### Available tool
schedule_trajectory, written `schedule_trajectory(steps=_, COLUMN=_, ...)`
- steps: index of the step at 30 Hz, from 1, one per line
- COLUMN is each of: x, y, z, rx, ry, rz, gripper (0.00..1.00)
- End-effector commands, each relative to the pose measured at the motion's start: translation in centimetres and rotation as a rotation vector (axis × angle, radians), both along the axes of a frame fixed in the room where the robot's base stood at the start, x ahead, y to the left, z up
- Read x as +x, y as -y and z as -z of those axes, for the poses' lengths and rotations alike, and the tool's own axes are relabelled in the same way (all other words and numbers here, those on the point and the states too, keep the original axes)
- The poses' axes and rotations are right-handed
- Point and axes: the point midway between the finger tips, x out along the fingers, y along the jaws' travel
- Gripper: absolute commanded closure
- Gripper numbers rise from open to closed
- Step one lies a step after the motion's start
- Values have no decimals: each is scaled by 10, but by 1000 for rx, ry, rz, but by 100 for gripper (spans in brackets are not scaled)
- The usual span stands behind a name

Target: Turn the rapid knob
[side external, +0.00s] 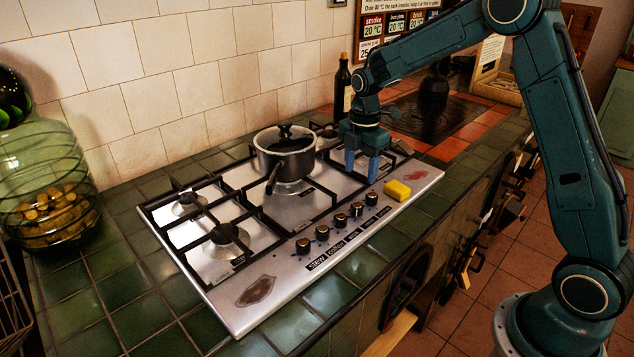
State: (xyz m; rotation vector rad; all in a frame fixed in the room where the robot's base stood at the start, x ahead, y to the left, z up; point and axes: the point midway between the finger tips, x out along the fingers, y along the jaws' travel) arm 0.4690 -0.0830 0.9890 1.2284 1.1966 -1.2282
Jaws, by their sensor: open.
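A row of several dark knobs runs along the front right of the steel hob (290,212). They include a near-left knob (303,246), a middle knob (340,220) and a far-right knob (371,198). Small black label plates lie in front of the knobs. Their print is too small to tell surely which knob is the rapid one. My gripper (361,174) is open and empty, pointing down over the right part of the hob. It is behind and above the far-right knob, apart from the knobs.
A dark lidded pot (286,155) stands on a burner left of my gripper, its handle pointing toward the front. A yellow block (397,190) lies right of the knobs. Black grates (222,238) cover the burners. A dark bottle (342,88) stands behind my gripper; a glass jar (45,180) stands far left.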

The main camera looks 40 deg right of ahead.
Motion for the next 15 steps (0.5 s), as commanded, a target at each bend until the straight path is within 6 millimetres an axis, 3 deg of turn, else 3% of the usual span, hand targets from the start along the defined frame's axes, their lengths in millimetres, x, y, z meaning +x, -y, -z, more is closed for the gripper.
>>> schedule_trajectory(steps=15, x=-1, y=0, z=79, rx=0, ry=-3, rz=0, gripper=48)
